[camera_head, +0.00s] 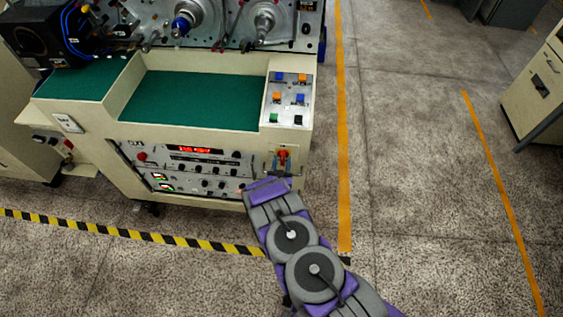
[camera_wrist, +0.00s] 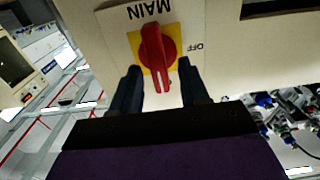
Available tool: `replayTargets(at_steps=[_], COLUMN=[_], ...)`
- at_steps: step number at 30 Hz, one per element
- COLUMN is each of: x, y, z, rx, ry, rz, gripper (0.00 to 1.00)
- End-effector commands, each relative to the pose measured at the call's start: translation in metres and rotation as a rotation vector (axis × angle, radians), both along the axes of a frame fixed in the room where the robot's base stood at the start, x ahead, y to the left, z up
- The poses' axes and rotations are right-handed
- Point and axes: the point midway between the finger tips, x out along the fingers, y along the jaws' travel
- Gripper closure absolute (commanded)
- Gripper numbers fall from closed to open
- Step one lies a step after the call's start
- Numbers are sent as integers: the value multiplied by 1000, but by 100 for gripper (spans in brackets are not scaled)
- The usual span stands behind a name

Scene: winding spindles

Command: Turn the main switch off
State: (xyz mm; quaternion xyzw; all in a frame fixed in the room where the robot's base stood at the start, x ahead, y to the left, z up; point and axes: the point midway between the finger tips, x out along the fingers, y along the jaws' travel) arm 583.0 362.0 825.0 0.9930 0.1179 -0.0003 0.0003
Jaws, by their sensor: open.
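The main switch (camera_wrist: 152,50) is a red rotary handle on a yellow plate, on a cream panel marked "MAIN" and "OFF" in the wrist view, where the lettering appears upside down. Its handle lies roughly along the picture's vertical, with "OFF" to its right. In the head view the switch (camera_head: 283,155) is small, at the right end of the machine's front. My gripper (camera_wrist: 158,85) is open, with one dark finger on each side of the handle's lower end. I cannot tell whether either finger touches it.
The front control panel (camera_head: 190,165) with a red display and knobs is left of the switch. A button panel (camera_head: 288,98) is above it. Spindles (camera_head: 190,17) stand at the back. Floor right of the machine is clear up to a cabinet (camera_head: 540,85).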

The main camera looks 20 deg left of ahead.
Motion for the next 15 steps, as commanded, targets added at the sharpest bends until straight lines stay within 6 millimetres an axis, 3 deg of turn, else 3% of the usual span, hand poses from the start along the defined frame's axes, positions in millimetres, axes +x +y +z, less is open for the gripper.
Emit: replayTargets(at_steps=[10, 15], x=[4, 4], y=[1, 1], z=[0, 0], rx=[-1, 0], ry=[1, 0], rz=[0, 0], gripper=[55, 71])
